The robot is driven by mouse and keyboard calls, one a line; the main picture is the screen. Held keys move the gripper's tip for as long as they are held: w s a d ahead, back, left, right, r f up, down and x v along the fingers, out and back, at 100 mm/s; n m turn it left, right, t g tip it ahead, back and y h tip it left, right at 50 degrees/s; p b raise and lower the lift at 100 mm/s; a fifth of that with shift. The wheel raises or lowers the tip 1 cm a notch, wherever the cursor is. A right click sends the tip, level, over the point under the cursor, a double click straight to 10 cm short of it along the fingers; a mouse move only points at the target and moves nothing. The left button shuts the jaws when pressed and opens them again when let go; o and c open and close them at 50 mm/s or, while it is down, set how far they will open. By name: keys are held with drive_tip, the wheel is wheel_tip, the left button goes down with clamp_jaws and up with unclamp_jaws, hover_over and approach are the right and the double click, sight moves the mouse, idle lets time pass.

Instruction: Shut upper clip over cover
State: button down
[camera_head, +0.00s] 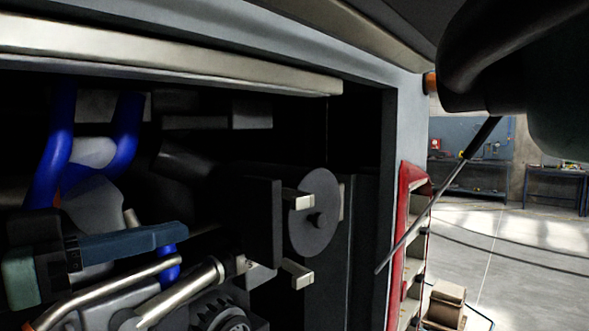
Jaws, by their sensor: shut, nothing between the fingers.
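The cover (321,217) is a dark grey round disc with a small dark knob, seen at a slant right of the middle. The upper clip (299,199) is a pale metal block at its upper left and stands out from it; whether it bears on the cover I cannot tell. A similar lower clip (297,273) is below. A black block (263,222) is just left of the cover. My gripper (178,234) appears at the left, with blue-grey fingers together, pointing right, empty and apart from the cover and clips. Its far side is hidden.
Blue hoses (52,150) and metal pipes (180,291) crowd the left of the dark bay. A metal rail (170,55) runs above. A grey frame post (398,130) edges the right side. A thin strut (438,203) slants beside it. Open floor (520,245) lies beyond.

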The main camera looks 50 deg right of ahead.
drive_tip(key=s+r, duration=0.1)
drive_tip(key=s, duration=0.1)
drive_tip(key=p, duration=0.7)
approach(294, 203)
drive_tip(key=shift+m+g, duration=0.3)
drive_tip(key=shift+g, duration=0.1)
drive_tip(key=d, duration=0.5)
drive_tip(key=shift+d+r, duration=0.2)
drive_tip(key=shift+d, duration=0.05)
drive_tip(key=shift+s+d+f, duration=0.1)
drive_tip(key=shift+d+f, duration=0.1)
drive_tip(key=shift+d, duration=0.5)
